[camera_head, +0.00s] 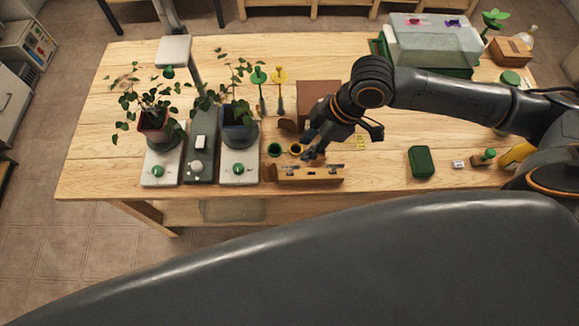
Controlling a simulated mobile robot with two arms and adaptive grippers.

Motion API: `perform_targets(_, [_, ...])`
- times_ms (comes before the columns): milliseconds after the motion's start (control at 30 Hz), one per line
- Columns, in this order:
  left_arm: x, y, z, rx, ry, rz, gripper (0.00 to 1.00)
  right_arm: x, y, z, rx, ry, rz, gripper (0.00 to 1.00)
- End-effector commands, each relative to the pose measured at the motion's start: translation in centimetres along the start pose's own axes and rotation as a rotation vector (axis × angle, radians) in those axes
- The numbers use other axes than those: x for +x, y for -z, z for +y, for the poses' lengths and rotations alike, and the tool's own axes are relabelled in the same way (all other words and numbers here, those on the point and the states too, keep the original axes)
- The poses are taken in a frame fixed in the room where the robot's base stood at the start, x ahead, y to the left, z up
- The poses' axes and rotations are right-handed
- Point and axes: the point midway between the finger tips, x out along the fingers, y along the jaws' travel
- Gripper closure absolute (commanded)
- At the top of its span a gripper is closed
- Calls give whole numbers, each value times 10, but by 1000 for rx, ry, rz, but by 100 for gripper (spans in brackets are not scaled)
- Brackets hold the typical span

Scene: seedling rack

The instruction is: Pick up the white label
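I cannot clearly make out a white label. A small white piece with dark marks (459,164) lies on the right part of the table, but I cannot tell if it is the label. My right gripper (311,147) reaches in from the right and points down, just behind the wooden holder (300,174) at the front edge. Its fingertips are small and dark, so whether it is open or shut is unclear. It hides part of what lies beneath it. A yellow label-like piece (361,142) lies to its right. My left gripper is out of view.
Two potted plants (154,138) (238,131) stand on white bases at the left. A green box (422,161) is at the right, a clear-lidded tray (430,45) at the back. The table between is partly clear.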

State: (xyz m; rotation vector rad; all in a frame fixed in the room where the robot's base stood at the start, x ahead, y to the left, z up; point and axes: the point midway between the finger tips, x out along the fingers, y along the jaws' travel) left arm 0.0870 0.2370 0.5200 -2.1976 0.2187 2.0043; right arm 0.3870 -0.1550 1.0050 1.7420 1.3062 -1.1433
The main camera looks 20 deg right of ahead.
Motion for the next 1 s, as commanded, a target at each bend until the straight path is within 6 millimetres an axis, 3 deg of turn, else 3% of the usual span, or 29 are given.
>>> perform_targets(167, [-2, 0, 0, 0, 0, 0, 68, 4, -6, 2, 7, 11, -11, 71])
perform_targets(500, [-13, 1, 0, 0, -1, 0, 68, 66, -6, 2, 7, 10, -10, 71])
perform_targets(767, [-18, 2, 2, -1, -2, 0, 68, 86, -7, 2, 5, 9, -10, 71])
perform_targets(1000, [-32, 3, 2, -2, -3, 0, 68, 118, -10, 4, 5, 9, -10, 71])
